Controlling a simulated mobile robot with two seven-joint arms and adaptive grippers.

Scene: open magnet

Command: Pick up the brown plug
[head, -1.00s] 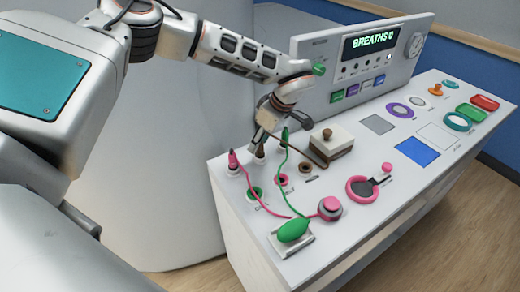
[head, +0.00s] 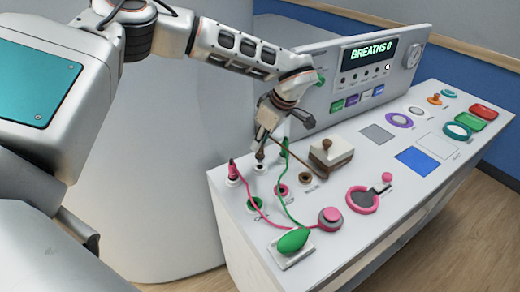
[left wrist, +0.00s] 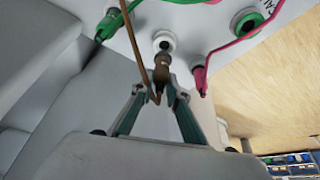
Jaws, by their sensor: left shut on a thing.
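The brown plug (head: 260,154) is held upright between the fingertips of my left gripper (head: 265,134), just over a white-rimmed socket (head: 259,168) at the panel's left end. In the left wrist view the brown plug (left wrist: 162,68) sits between the two fingers (left wrist: 160,98), its tip pointing at the socket's white ring (left wrist: 164,41). Whether the tip is still partly inside the socket is hard to tell. A brown cable (head: 305,158) runs from the plug toward a brown-and-white box (head: 333,152). My right gripper is not in view.
A pink plug (head: 233,171) stands close to the left and a green plug (head: 284,148) close to the right, both with cables. A green bulb (head: 292,240) and a pink button (head: 330,217) lie nearer. The upright display panel (head: 350,85) stands behind.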

